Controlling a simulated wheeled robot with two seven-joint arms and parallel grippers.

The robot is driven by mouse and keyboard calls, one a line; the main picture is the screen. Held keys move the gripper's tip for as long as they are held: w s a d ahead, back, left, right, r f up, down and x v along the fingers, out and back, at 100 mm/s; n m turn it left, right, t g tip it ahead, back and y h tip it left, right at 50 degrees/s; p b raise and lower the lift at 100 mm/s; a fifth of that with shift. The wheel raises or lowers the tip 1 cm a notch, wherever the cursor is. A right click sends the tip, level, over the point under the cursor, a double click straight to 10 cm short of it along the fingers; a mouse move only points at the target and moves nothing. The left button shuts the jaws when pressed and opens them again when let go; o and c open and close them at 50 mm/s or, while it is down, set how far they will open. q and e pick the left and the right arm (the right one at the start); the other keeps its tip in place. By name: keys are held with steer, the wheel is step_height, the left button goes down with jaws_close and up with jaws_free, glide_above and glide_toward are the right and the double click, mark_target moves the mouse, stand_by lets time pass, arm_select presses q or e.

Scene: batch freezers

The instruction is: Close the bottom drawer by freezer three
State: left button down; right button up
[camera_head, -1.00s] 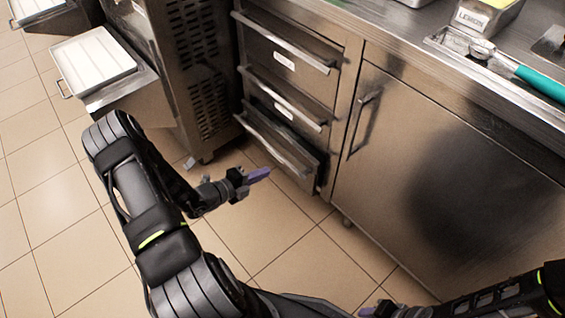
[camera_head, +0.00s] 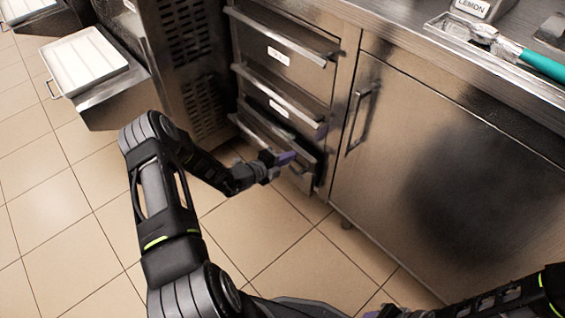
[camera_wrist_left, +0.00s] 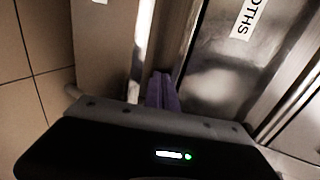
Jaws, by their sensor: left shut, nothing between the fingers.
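The bottom drawer (camera_head: 252,137) is the lowest of three steel drawers in the cabinet, right of the vented machine. It stands slightly out, with a dark gap above its front. My left gripper (camera_head: 287,158) is shut and empty, its purple fingertips in front of the right part of this drawer; I cannot tell whether they touch it. In the left wrist view the purple fingers (camera_wrist_left: 162,91) sit together beside a steel front (camera_wrist_left: 215,80) with a partly readable label. My right gripper (camera_head: 375,312) barely shows at the bottom edge; its jaws are unclear.
The middle drawer (camera_head: 277,92) and top drawer (camera_head: 280,37) look shut. A white-lidded tray (camera_head: 86,62) sits at left. The tiled floor (camera_head: 270,225) is clear.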

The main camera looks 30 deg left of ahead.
mark_target(299, 149)
stand_by(0.3)
arm_select(q)
steer(key=w, duration=0.2)
steer(key=w+d, duration=0.1)
steer(key=w, duration=0.1)
steer(key=shift+w+d+b, duration=0.2)
steer(key=shift+w+b, duration=0.15)
steer(key=shift+b, duration=0.05)
steer(key=shift+w+r, duration=0.1)
steer(key=shift+r, duration=0.15)
arm_select(e)
steer(key=shift+f, duration=0.35)
steer(key=shift+r, duration=0.1)
